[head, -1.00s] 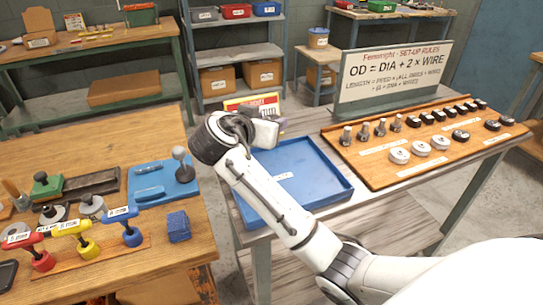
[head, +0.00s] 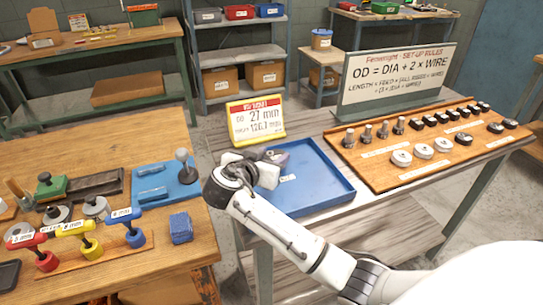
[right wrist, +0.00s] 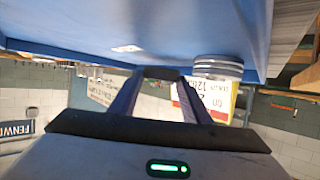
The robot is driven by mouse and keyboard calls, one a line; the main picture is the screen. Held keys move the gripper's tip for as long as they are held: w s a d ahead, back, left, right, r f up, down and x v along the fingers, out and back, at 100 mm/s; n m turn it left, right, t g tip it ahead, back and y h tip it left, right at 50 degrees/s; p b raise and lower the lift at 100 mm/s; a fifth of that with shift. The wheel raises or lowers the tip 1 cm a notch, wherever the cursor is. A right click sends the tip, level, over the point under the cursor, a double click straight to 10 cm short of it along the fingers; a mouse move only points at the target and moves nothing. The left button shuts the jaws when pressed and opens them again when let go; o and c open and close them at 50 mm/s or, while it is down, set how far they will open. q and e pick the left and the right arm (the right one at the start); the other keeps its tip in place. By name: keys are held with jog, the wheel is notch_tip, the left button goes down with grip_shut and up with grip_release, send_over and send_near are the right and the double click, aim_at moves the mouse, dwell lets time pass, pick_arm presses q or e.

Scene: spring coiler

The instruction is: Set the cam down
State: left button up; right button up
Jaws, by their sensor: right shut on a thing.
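My right gripper (head: 279,158) is over the left back part of the blue tray (head: 325,208), on the side table. In the right wrist view its two fingers (right wrist: 160,82) close on a dark piece (right wrist: 160,73), which looks like the cam, close to the tray floor (right wrist: 90,25). I cannot tell if the piece touches the floor. A silver ridged disc (right wrist: 218,68) is in the tray beside the fingertips; the wrist view is upside down. My left gripper is not in view.
A wooden board (head: 385,180) with pegs, pale discs and dark pieces lies right of the tray. A rules sign (head: 395,80) stands farther back. The workbench at left holds coloured-handled tools (head: 85,235). The tray's right part is clear.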

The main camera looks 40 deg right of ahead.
jog(key=shift+s+f+b, duration=0.15)
jog(key=shift+f+b, duration=0.4)
jog(key=shift+f, duration=0.05)
jog(key=o, duration=1.3)
jog(key=shift+a+f, duration=0.1)
jog(key=shift+f, duration=0.1)
jog(key=shift+r+p, duration=0.75)
jog(key=b+v, duration=0.1)
jog(key=v, duration=1)
jog(key=shift+s+a+r+b, duration=0.1)
jog(key=shift+a+r+b, duration=0.2)
jog(key=shift+a, duration=0.05)
